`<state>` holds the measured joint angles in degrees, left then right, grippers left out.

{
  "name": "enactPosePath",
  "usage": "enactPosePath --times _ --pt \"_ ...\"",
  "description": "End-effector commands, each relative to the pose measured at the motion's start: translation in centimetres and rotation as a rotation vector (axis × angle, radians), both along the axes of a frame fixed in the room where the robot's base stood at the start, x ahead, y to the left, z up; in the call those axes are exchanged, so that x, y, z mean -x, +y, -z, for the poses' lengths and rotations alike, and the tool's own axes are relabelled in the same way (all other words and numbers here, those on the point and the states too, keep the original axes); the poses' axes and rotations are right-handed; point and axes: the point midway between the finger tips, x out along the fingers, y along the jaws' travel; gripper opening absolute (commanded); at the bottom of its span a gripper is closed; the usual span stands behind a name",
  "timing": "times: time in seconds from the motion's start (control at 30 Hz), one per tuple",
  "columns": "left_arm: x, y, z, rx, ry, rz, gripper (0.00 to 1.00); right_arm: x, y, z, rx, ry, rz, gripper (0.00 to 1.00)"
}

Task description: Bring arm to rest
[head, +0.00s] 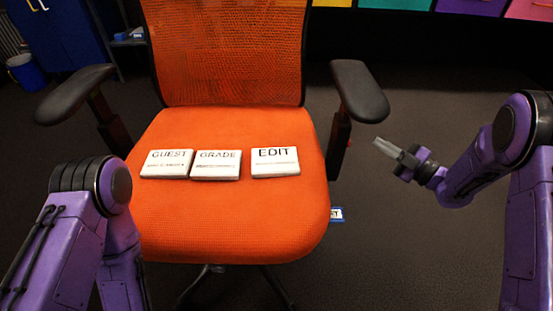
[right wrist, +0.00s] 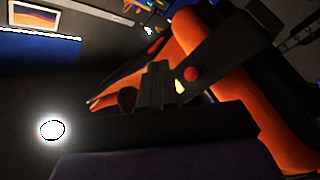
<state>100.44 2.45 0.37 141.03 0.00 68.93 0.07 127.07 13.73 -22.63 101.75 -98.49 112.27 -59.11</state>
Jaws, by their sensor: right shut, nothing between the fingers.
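My right gripper (head: 385,147) is shut and empty. It hangs in the air to the right of the orange chair, just beyond its right armrest, pointing left. In the right wrist view my right gripper's fingers (right wrist: 158,82) show close together in front of the chair's side. My left arm comes in at the lower left of the head view, beside the seat; its gripper is out of the frame.
The orange office chair (head: 240,225) fills the middle. Three white panels, GUEST (head: 167,164), GRADE (head: 215,166) and EDIT (head: 275,162), lie on its seat. The right armrest (head: 358,92) is close to my right gripper. The floor at right is clear.

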Motion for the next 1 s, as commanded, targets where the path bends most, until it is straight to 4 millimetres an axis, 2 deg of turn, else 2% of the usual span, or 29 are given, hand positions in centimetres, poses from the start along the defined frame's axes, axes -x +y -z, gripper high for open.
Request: enactPosePath --times 0.57,0.67,0.7,0.77,0.87,0.93,1.0 --pt "0.0 0.0 0.0 0.0 0.0 0.0 0.43 0.0 0.0 0.0 0.0 0.0 0.0 0.0" --pt "0.1 -0.1 -0.1 0.002 0.002 -0.001 0.43 -0.1 -0.1 0.3 -0.033 0.048 0.001 0.0" --pt "0.1 -0.1 -0.1 0.002 0.002 -0.001 0.43 -0.4 -0.6 0.6 -0.07 0.094 0.04 0.0" --pt "0.1 -0.1 -0.1 0.002 0.002 -0.001 0.43 -0.7 -1.7 1.8 -0.17 0.187 0.152 0.0" --pt "0.1 -0.1 0.0 0.001 0.001 -0.001 0.43 0.1 -2.5 5.9 -0.393 0.39 0.385 0.0" --pt "0.1 -0.1 0.0 0.001 0.001 -0.001 0.43 2.4 -2.7 10.5 -0.549 0.557 0.569 0.0" --pt "0.1 -0.1 -0.1 0.001 0.001 -0.001 0.43 6.0 -2.7 15.3 -0.684 0.72 0.76 0.0"
